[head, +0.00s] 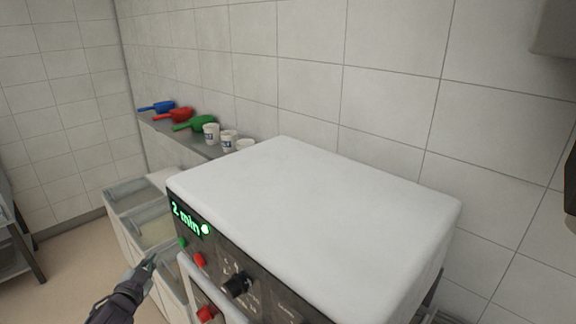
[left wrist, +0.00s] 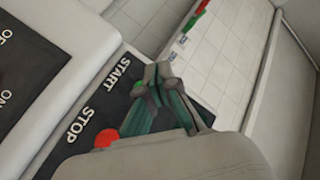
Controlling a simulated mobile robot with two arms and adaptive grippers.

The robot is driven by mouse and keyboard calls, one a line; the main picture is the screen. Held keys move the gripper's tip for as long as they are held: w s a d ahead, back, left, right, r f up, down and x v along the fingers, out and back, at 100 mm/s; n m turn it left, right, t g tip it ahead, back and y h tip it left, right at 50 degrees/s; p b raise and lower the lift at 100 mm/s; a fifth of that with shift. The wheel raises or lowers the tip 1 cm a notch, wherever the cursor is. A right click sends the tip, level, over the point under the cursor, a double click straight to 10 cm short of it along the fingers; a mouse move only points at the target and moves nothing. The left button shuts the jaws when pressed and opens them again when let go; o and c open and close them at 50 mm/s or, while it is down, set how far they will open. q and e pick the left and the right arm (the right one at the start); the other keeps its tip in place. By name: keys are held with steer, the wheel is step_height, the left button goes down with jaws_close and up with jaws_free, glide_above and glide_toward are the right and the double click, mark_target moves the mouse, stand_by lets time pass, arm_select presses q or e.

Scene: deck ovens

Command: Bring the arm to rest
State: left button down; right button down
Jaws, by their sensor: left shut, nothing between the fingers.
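My left gripper (head: 146,266) comes in from the lower left in the head view, just left of the oven's front panel and in front of the open bins. In the left wrist view my left gripper (left wrist: 156,80) is shut and empty, with its fingertips together. It shows over the edge of the panel, close to the START label and the red STOP button (left wrist: 106,138). It partly covers the green button (left wrist: 137,88). I cannot tell whether it touches the panel. My right gripper is in neither view.
The white oven (head: 310,215) fills the middle, with a lit "2 min" display (head: 186,218), a black knob (head: 238,284) and a red knob (head: 206,313). Light bins (head: 128,192) stand left of it. A wall shelf (head: 185,140) holds blue, red and green scoops and white cups.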

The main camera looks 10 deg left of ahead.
arm_select(q)
steer(key=s+d+f+n+g+b, duration=0.15)
steer(key=s+f, duration=0.35)
steer(key=f, duration=0.7)
steer(key=s+d+f+g+h+b, duration=0.1)
steer(key=s+d+f+g, duration=0.35)
steer(key=f, duration=0.85)
steer(key=s+d+f+g+b, duration=0.15)
steer(key=s+f, duration=0.45)
steer(key=f, duration=0.6)
steer(key=s+d+f+g+h+b, duration=0.1)
steer(key=s+d+f+g, duration=0.1)
steer(key=s+d+f, duration=0.4)
steer(key=s+d+f+g+h+b, duration=0.1)
steer(key=s+d+f+g, duration=0.2)
steer(key=s, duration=1.2)
steer(key=s+d+f+g+h+b, duration=0.1)
steer(key=s+d+f+g+b, duration=0.1)
steer(key=s+d+f, duration=0.7)
step_height(320, 180, down, 4)
steer(key=shift+s+d+f, duration=0.15)
steer(key=shift+s+d, duration=0.25)
steer(key=shift+s, duration=0.8)
steer(key=shift+n, duration=0.25)
